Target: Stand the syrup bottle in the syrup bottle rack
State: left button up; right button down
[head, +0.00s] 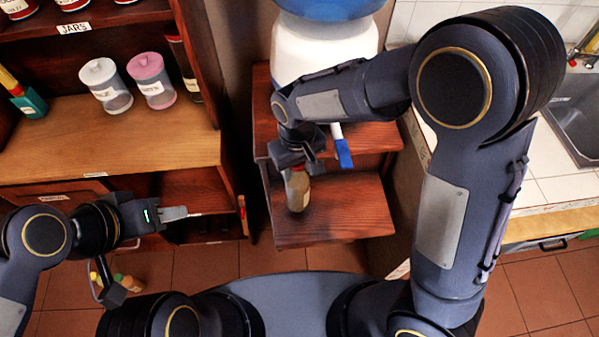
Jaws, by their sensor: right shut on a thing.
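The syrup bottle (298,192), with pale amber contents and a red top, is upright or nearly so. My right gripper (297,168) is shut on its upper part, reaching down from above. The bottle is over the lower shelf of a dark wooden stand (345,215); I cannot tell whether its base touches the wood. No part is clearly recognisable as the syrup bottle rack. My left gripper (175,213) is empty in front of the cabinet at left, away from the bottle; its finger gap is not clear.
A white and blue water dispenser (322,50) stands on the wooden stand, with a blue tap (343,152) hanging near my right forearm. White (105,85) and pink (152,80) lidded jars stand on the left cabinet. Small bottles (128,283) show low at left. A counter with a sink is at right.

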jog(key=shift+w+d+f, duration=0.1)
jog(key=shift+d+f, duration=0.05)
jog(key=shift+f, duration=0.8)
jog(key=shift+w+d+f, duration=0.1)
jog(key=shift+f, duration=0.9)
jog(key=c, duration=0.8)
grip_release()
